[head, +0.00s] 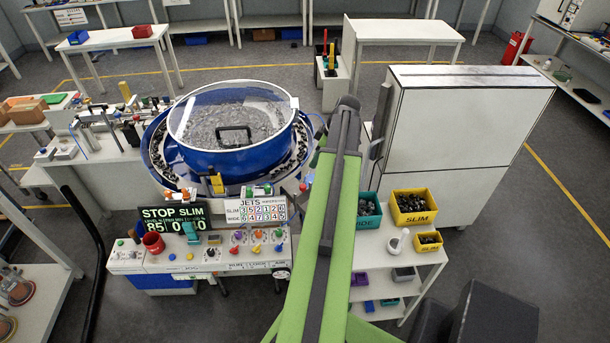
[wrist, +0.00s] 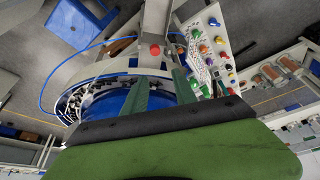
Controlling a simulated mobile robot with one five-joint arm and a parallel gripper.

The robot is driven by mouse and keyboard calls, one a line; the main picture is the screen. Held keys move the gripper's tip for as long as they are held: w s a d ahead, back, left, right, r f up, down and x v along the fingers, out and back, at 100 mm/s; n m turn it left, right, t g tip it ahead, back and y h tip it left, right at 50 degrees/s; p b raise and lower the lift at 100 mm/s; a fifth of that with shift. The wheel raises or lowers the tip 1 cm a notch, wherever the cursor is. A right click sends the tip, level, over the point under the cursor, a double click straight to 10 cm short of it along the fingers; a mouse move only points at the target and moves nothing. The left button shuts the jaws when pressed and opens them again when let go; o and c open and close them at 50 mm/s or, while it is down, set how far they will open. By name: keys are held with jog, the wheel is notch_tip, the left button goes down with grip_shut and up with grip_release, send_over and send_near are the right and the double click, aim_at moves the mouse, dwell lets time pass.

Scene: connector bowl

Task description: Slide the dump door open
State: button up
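The blue feeder bowl (head: 237,157) stands left of my arm in the head view, under a clear round lid with a black handle (head: 233,130). A yellow upright piece (head: 217,183) is at the bowl's front edge. I cannot tell for sure which part is the dump door. In the wrist view the blue bowl (wrist: 112,100) lies beyond my gripper (wrist: 160,76). The two fingers are apart with nothing seen between them. A red knob (wrist: 155,50) shows just past the fingertips, apart from them as far as I can tell. My arm hides the gripper in the head view.
The control panel (head: 205,256) with coloured knobs is in front of the bowl. A large pale cabinet (head: 450,120) stands right of my arm. A small shelf holds a teal bin (head: 366,222) and a yellow SLIM bin (head: 413,207). Grey floor is open at the far right.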

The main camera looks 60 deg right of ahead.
aim_at(303, 186)
jog(key=b+x, duration=0.5)
jog(key=d+b+x, duration=0.1)
jog(key=b+x, duration=0.5)
jog(key=s+b+x, duration=0.1)
jog(key=b+x, duration=0.4)
jog(key=shift+w+d+f, duration=0.1)
jog(key=shift+d+f, duration=0.05)
jog(key=shift+f, duration=0.35)
jog(key=shift+r, duration=0.1)
grip_shut()
dwell(0.6)
